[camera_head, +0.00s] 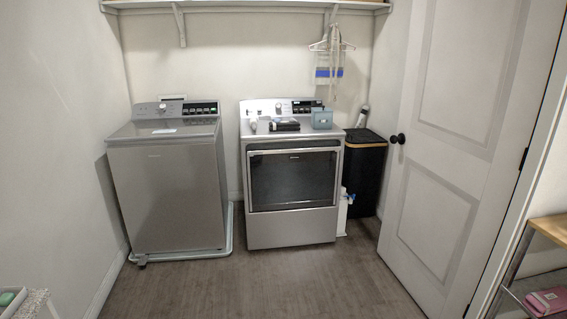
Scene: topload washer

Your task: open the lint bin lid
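Two containers could be the lint bin, and I cannot tell which from this view. A small blue-grey box (322,118) stands on the right part of the dryer top, and its lid state is too small to make out. A tall black bin (366,175) with a wood-coloured band near its top stands on the floor right of the dryer. Its dark top looks closed. Neither my left nor my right gripper is in view.
A grey top-load washer (168,190) stands left of the dryer (292,225). Dark items (285,125) lie on the dryer top. A white door (455,150) stands open at right, near the black bin. The wooden floor (260,285) in front is clear.

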